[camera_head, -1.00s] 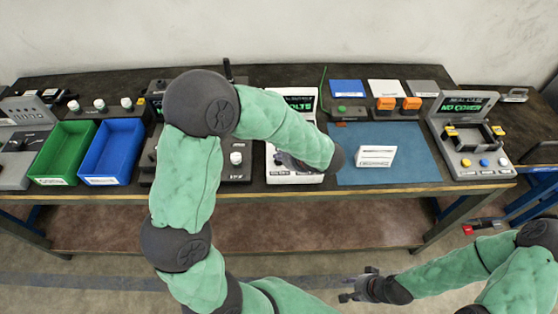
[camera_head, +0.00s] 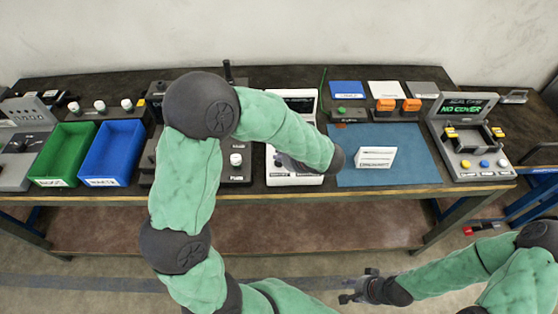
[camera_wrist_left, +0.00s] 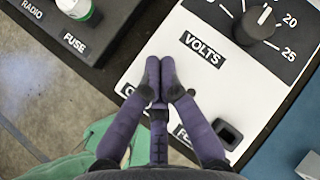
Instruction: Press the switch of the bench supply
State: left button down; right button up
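The bench supply is a white box (camera_head: 302,180) at the middle of the bench, partly hidden by my left arm in the head view. Its white face with a VOLTS label and a black dial (camera_wrist_left: 258,22) shows in the left wrist view. A small dark switch-like part (camera_wrist_left: 228,132) sits on the face, right of the fingers. My left gripper (camera_wrist_left: 160,72) has its fingertips together with nothing seen between them. It is over the face, below the VOLTS label, and covers parts of two other labels. Contact cannot be told. My right gripper (camera_head: 358,284) appears open and empty, in front of the bench.
A black unit with a FUSE label (camera_wrist_left: 75,43) stands left of the supply. A blue mat (camera_head: 415,170) with a white card (camera_head: 376,157) lies to its right. A grey NO COVER device (camera_head: 466,140), a green bin (camera_head: 62,155) and a blue bin (camera_head: 112,155) stand further away.

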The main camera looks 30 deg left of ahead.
pick_arm(q)
jog(key=shift+r, duration=0.4)
jog(key=shift+r+p, duration=2.55)
jog(key=shift+r, duration=0.5)
jog(key=shift+f, duration=0.1)
